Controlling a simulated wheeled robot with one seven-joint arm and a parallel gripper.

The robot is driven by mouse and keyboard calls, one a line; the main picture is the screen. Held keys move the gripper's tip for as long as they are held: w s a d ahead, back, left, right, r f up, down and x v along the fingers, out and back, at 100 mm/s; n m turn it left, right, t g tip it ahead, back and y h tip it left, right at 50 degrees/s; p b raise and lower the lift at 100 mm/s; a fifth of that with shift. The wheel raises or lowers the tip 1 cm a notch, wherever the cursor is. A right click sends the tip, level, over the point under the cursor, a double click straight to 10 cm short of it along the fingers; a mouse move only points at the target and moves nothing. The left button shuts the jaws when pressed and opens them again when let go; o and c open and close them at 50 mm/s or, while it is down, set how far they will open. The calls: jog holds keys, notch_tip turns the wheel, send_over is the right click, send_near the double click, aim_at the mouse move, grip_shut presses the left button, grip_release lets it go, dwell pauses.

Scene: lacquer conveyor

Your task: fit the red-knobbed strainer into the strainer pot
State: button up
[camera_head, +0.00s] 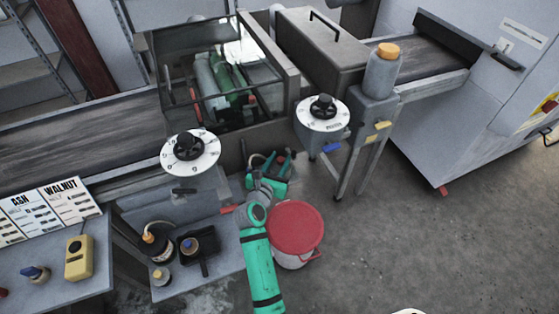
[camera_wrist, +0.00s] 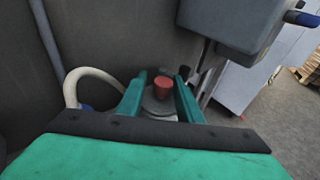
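My gripper (camera_head: 275,163) reaches in below the conveyor's glazed housing in the head view. In the wrist view its two green fingers (camera_wrist: 160,78) stand apart, one on each side of a red knob (camera_wrist: 162,83). A gap shows between the knob and each finger. The knob tops a pale grey round part (camera_wrist: 158,103), partly hidden by my gripper's dark front edge. The knob seems to belong to the strainer; whether the grey part is the strainer or its pot cannot be told. A small red patch (camera_head: 280,161) shows between the fingers in the head view.
A bucket with a red lid (camera_head: 295,226) stands just right of my arm. A shelf to the left holds a black tray (camera_head: 205,265) and jars. Dial posts (camera_head: 322,113) flank the housing. A pale hose (camera_wrist: 72,88) curves left of the fingers. The floor at right is clear.

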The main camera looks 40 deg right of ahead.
jog(key=shift+s+d, duration=0.35)
jog(key=shift+d, duration=0.05)
jog(key=shift+s+a, duration=0.1)
jog(key=shift+a, duration=0.05)
jog(key=w+v, duration=0.1)
jog(key=v, duration=0.9)
jog(key=shift+s+a+r, duration=0.15)
jog(key=shift+s+a, duration=0.1)
jog(key=shift+a, duration=0.3)
